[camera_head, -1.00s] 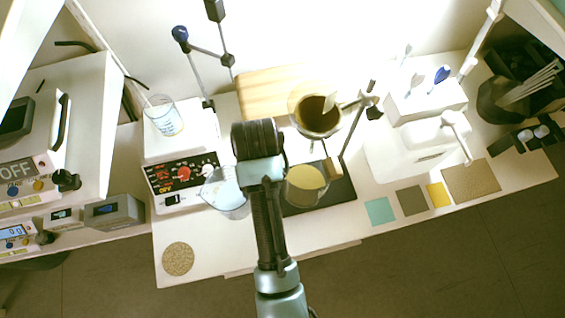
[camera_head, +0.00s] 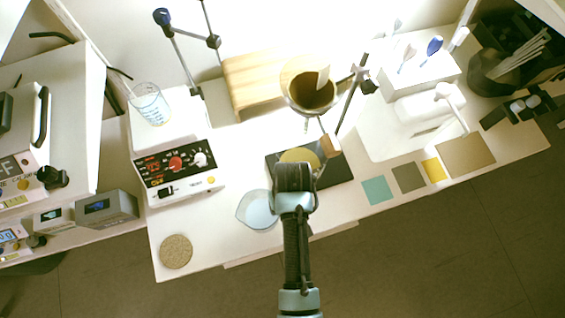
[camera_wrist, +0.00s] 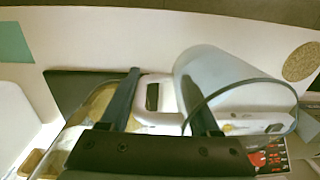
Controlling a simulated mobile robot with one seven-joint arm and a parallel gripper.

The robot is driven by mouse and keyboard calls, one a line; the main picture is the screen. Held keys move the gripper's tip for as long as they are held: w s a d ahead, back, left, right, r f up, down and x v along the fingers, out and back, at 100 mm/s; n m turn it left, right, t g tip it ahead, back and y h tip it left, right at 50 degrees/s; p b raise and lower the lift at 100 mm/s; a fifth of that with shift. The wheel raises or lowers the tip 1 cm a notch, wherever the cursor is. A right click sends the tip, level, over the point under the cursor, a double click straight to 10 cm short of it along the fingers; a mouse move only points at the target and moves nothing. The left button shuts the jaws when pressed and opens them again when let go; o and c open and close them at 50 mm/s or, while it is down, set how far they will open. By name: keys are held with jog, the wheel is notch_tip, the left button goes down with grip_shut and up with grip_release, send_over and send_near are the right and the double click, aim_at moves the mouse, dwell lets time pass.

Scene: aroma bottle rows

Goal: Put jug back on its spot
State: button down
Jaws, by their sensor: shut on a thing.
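A clear, bluish jug (camera_head: 257,210) is just left of my gripper (camera_head: 294,180) in the head view, over the front of the counter. In the wrist view the jug (camera_wrist: 220,85) is close, at the right finger. My gripper (camera_wrist: 163,105) is shut, with a pale piece that looks like the jug's handle (camera_wrist: 155,97) between its fingers. I cannot tell how far the jug is above the counter. A round cork mat (camera_head: 176,252) lies bare at the front left corner.
A vessel with yellow contents (camera_head: 300,156) stands on a dark pad (camera_head: 338,172), partly hidden by my arm. A brown-filled funnel (camera_head: 310,88) is above it. A hotplate (camera_head: 180,178) with a beaker (camera_head: 150,103) stands left. Flat colored squares (camera_head: 377,190) lie right.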

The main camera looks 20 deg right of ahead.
jog(key=shift+f, duration=2.85)
jog(key=shift+f+b, duration=0.15)
jog(key=shift+b, duration=0.15)
jog(key=shift+c, duration=0.6)
grip_release()
jog(key=r+p, duration=0.1)
jog(key=r, duration=1.1)
jog(key=shift+d+r, duration=0.15)
jog(key=shift+d, duration=0.05)
